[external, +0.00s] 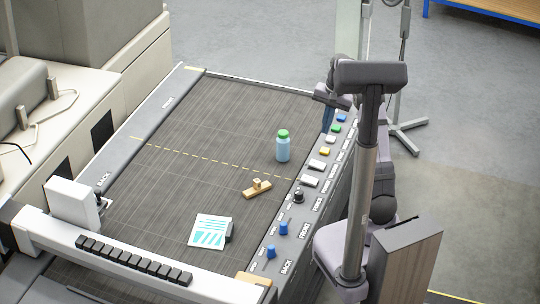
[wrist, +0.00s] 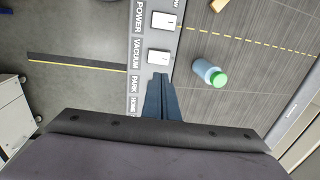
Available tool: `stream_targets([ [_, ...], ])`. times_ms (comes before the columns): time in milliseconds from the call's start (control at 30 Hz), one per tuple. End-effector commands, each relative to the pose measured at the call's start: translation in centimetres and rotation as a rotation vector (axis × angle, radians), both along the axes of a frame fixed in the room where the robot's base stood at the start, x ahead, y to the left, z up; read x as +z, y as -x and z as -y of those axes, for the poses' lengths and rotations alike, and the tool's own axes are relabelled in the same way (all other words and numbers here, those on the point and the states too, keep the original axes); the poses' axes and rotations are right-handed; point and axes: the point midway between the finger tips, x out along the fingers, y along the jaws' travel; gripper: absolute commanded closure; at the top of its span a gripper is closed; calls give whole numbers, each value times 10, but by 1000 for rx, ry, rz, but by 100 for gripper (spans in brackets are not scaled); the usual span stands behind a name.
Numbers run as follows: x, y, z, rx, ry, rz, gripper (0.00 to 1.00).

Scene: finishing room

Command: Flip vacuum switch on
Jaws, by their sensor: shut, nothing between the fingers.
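The vacuum switch (wrist: 159,57) is a white rocker beside the printed word VACUUM in the wrist view. In the external view, the matching white rocker (external: 317,165) is on the sloped control panel. I cannot tell which way it is tipped. Another white rocker, the power switch (wrist: 164,20), sits beside POWER; it also shows in the external view (external: 310,181). My gripper (wrist: 159,76) is shut and empty, its dark blue fingertips just short of the vacuum switch in the picture. In the external view my gripper (external: 326,127) is over the panel's far part; contact is not visible.
Yellow (external: 324,151), green (external: 336,128) and blue (external: 341,118) buttons line the panel beyond the rockers. A blue bottle with a green cap (external: 283,147) stands on the dark bed. A wooden block (external: 257,188) and a printed card (external: 210,231) lie nearer.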

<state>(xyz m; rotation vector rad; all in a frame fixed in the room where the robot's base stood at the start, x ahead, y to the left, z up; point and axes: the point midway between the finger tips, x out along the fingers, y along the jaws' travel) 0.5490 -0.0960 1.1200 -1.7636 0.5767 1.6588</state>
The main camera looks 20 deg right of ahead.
Motion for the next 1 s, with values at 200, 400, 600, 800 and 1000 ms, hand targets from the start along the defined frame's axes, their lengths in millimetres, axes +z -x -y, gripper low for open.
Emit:
stream_targets([
  [200,-3,-4,-3,2,0,3,100],
  [400,-2,-9,-9,2,0,4,100],
  [600,3,-10,-11,1,1,4,100],
  [800,4,-10,-11,1,0,3,100],
  [1000,0,-10,-11,1,0,2,100],
])
